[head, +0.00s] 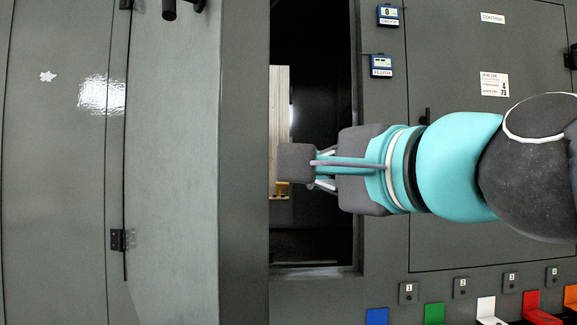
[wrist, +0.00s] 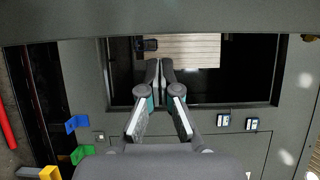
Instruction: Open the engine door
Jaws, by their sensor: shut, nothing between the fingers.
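A grey door (head: 172,160), which I take to be the engine door, stands swung out from the enclosure, hinged on its left. I see no label on it. Its thick edge side (head: 244,150) faces the dark opening (head: 315,240). In the wrist view it seems to be the grey band along the top (wrist: 160,15). My gripper (head: 297,162) is in front of the opening, just right of the door, its fingers together and empty. Whether it touches the door, I cannot tell. The closed fingertips also show in the wrist view (wrist: 159,68), over the opening.
Inside the opening are a pale slatted panel (head: 281,110) and a small yellow part (head: 282,188). A closed control door (head: 455,235) lies to the right, behind my arm. Two blue meters (head: 381,66) sit beside the opening. Coloured brackets, including a green one (head: 434,313), line the bottom.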

